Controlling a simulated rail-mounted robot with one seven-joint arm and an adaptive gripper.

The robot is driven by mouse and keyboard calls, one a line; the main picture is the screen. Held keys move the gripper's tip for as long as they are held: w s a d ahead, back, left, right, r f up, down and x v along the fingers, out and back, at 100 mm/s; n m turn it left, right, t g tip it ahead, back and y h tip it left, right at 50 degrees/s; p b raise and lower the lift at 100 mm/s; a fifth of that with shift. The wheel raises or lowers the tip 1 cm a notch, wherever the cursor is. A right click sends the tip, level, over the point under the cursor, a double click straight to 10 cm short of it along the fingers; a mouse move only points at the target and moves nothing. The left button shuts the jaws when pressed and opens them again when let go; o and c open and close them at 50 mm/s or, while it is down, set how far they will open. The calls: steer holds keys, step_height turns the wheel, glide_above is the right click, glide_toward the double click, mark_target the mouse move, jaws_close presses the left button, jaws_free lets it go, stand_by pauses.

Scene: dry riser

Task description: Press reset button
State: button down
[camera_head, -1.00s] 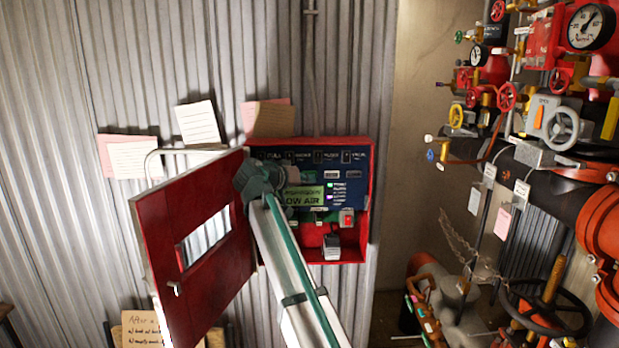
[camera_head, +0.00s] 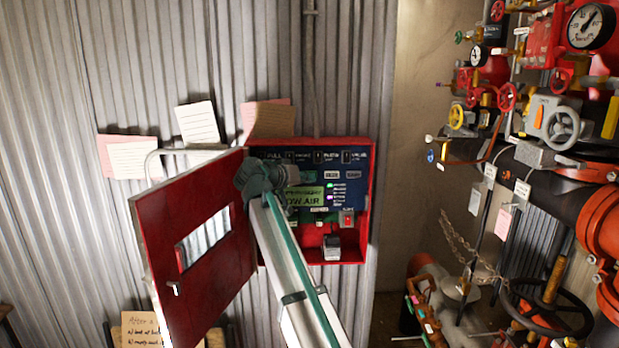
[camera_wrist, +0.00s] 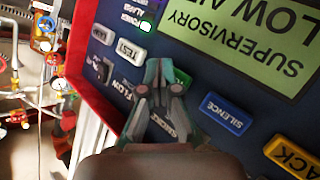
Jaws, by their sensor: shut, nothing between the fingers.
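An open red alarm box (camera_head: 369,190) with a dark blue control panel (camera_head: 340,173) hangs on the corrugated wall. In the wrist view the panel fills most of the picture, turned nearly upside down. Contact cannot be told. In the head view my wrist hides the gripper.
The red door (camera_head: 215,230) of the box stands open to the left, close to my arm. The lit LOW AIR display (camera_wrist: 252,38) and the yellow ACK button (camera_wrist: 292,155) are near the gripper. Valves and red pipework (camera_head: 560,130) crowd the right side.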

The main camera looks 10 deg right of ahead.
steer(key=shift+w, duration=0.15)
stand_by(0.4)
steer(key=shift+s+a, duration=0.1)
steer(key=shift+s, duration=0.85)
steer(key=shift+s, duration=0.1)
steer(key=s, duration=0.4)
steer(key=shift+s+a, duration=0.35)
steer(key=shift+s, duration=0.05)
stand_by(0.4)
